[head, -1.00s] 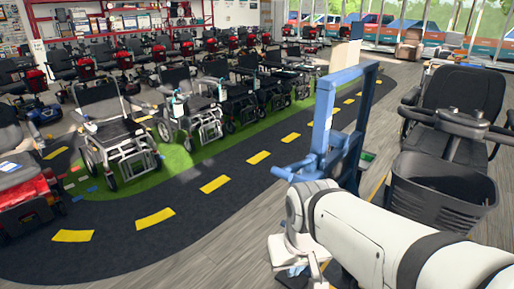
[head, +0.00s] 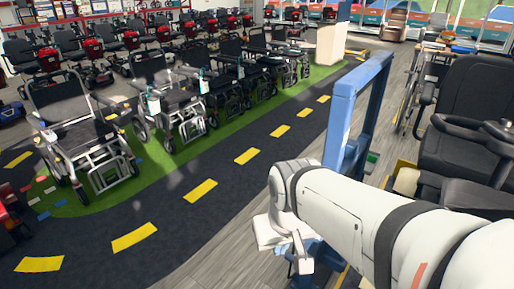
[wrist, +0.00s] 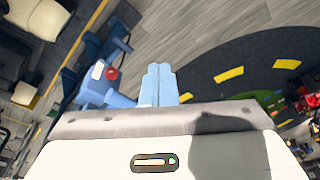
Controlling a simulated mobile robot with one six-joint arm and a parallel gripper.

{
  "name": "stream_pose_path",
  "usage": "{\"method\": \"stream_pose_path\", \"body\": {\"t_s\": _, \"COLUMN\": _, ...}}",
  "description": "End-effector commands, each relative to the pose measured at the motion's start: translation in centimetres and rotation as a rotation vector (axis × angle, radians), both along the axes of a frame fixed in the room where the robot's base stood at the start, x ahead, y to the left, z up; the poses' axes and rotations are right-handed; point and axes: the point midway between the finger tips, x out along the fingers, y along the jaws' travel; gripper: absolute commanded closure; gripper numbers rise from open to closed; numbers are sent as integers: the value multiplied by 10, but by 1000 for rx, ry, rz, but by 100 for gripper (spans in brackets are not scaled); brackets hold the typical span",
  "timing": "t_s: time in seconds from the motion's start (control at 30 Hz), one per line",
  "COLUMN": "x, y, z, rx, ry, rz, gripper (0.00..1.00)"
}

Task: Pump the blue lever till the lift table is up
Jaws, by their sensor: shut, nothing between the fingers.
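The blue lift table's tall upright frame (head: 344,112) stands just beyond my arm in the head view. Its lower part (head: 322,254) is mostly hidden behind my arm. In the wrist view, a blue lift part (wrist: 97,90) with a red knob (wrist: 112,73) lies left of my gripper (wrist: 158,70). A thin blue bar (wrist: 121,37) shows above it; I cannot tell whether that is the lever. My gripper's light blue fingers are shut together and empty, apart from the red knob. The table's top surface cannot be made out, nor its height.
Black scooters (head: 475,110) stand close on the right. Rows of wheelchairs (head: 85,130) stand on a green strip at left. A dark track (head: 160,215) with yellow dashes runs between them and me and is clear. A beige box (head: 331,43) stands farther back.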

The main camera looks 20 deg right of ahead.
Motion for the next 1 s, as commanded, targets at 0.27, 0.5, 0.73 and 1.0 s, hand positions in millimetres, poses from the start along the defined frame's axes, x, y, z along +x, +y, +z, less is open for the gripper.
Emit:
{"method": "stream_pose_path", "body": {"t_s": 0.27, "x": 0, "y": 0, "z": 0, "rx": 0, "ry": 0, "rz": 0, "gripper": 100}}
{"method": "stream_pose_path", "body": {"t_s": 0.5, "x": 19, "y": -3, "z": 17, "rx": 1, "ry": 30, "rz": 50, "gripper": 100}}
{"method": "stream_pose_path", "body": {"t_s": 0.73, "x": 90, "y": -53, "z": 59, "rx": 47, "ry": 119, "rz": 256, "gripper": 100}}
{"method": "stream_pose_path", "body": {"t_s": 1.0, "x": 159, "y": -142, "z": 75, "rx": 153, "ry": 125, "rz": 530, "gripper": 100}}
